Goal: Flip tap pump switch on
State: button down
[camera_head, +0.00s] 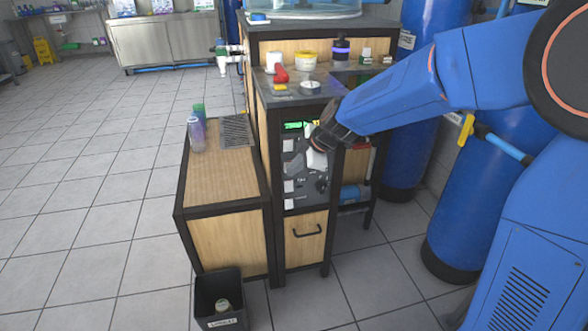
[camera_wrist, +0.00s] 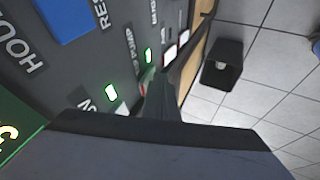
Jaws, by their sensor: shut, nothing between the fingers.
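The dark control panel (camera_head: 312,190) is on the front of the wood-and-black rack. In the wrist view the panel (camera_wrist: 85,62) carries printed labels, one of which ends in "PUMP" (camera_wrist: 131,50). Two green lights, an upper one (camera_wrist: 148,55) and a lower one (camera_wrist: 111,92), are lit. White switches (camera_wrist: 170,52) sit farther along the panel. My gripper (camera_head: 317,158) is at the panel; its dark fingers (camera_wrist: 160,88) are shut and empty, close to the "PUMP" label. The fingers cover part of the panel, so I cannot tell whether they touch a switch or which way the tap pump switch stands.
A low wooden cabinet (camera_head: 225,188) stands left of the panel, with bottles (camera_head: 197,132) on top. A dark bin (camera_head: 218,297) stands on the floor in front. Blue tanks (camera_head: 465,220) stand to the right. The tiled floor at left is clear.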

jog(key=shift+r, duration=0.15)
jog(key=shift+r, duration=0.65)
